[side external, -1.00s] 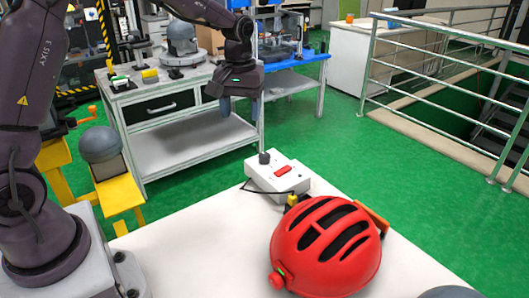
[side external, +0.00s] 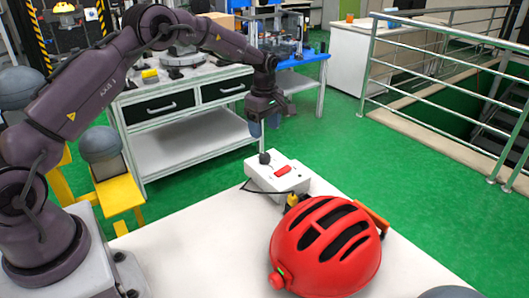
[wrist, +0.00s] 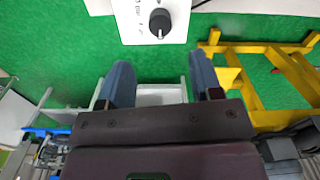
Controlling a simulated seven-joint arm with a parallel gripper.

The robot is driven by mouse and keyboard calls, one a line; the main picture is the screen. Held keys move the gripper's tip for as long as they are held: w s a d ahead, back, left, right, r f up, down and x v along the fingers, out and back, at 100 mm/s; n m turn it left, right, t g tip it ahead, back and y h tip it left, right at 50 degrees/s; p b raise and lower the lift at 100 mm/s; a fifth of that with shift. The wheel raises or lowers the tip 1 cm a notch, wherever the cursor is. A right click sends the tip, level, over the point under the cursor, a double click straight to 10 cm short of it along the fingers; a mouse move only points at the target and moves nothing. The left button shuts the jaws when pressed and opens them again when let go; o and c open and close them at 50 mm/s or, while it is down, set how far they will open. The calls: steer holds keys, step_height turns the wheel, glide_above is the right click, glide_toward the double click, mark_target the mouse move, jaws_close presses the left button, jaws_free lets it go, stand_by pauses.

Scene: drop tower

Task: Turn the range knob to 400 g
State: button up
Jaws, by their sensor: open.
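The range knob (side external: 264,158) is a small dark round knob on top of a white box (side external: 254,177) that stands at the far edge of the white table. The knob (wrist: 160,20) also shows in the wrist view at top centre, with a pale pointer line toward the gripper side; the dial print is too small to read. My gripper (side external: 264,131) is open and empty, above the knob and apart from it. In the wrist view my gripper's two blue-grey fingers (wrist: 156,78) are spread, below the knob in the picture.
A red switch (side external: 283,170) sits on the box beside the knob. A black cable and a yellow connector (side external: 292,200) lie in front of it. A red helmet (side external: 325,246) stands on the white table (side external: 200,250). The left part of the table is clear.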

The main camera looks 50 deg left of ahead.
mark_target(264, 154)
step_height(264, 154, down, 9)
steer(key=shift+r, duration=0.2)
steer(key=c, duration=0.9)
